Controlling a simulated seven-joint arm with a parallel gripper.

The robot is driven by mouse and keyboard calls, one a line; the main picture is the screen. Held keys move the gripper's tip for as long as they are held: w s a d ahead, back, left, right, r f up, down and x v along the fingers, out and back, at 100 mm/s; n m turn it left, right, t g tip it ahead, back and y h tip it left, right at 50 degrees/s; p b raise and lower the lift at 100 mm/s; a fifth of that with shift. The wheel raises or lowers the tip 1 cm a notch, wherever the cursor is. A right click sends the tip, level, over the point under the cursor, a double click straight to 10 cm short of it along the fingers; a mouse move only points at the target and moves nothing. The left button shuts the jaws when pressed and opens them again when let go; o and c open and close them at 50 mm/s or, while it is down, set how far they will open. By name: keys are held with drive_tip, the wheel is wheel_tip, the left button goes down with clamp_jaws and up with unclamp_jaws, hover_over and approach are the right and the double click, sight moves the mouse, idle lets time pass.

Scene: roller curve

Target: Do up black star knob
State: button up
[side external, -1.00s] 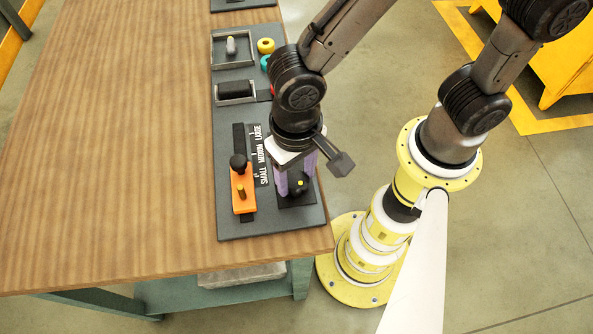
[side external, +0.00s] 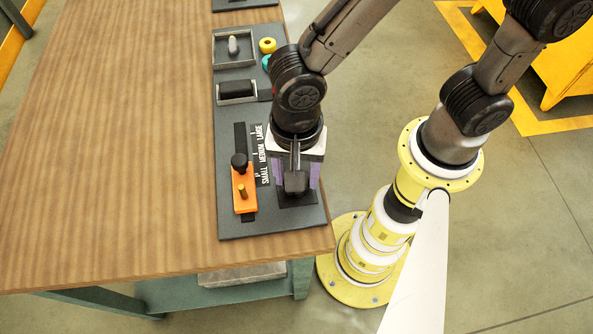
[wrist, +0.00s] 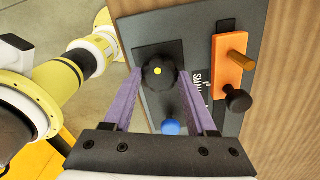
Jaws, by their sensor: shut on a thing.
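The black star knob (wrist: 159,70), with a yellow dot on top, sits on a dark square plate (wrist: 146,52) in the wrist view. My gripper (wrist: 161,77) is shut on it, with one purple finger on each side of the knob. In the side view my gripper (side external: 295,180) points down at the near right end of the grey board. My dark wrist part hides the knob there. Whether the knob is tight cannot be seen.
Left of my gripper is an orange slider (side external: 245,203) with a black knob (side external: 239,161) and a brass pin (side external: 242,190), beside a size scale. The grey board (side external: 230,115) also bears trays and a yellow ring (side external: 267,45). The wooden table (side external: 120,150) is clear at left.

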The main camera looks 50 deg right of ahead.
drive_tip(key=shift+w+a+r+m, duration=0.1)
drive_tip(key=shift+r+m, duration=0.05)
drive_tip(key=shift+m, duration=0.15)
drive_tip(key=o, duration=1.2)
drive_tip(key=shift+c, duration=0.2)
drive_tip(key=shift+o, duration=1)
wheel_tip(320, 180, up, 14)
drive_tip(key=shift+f, duration=0.2)
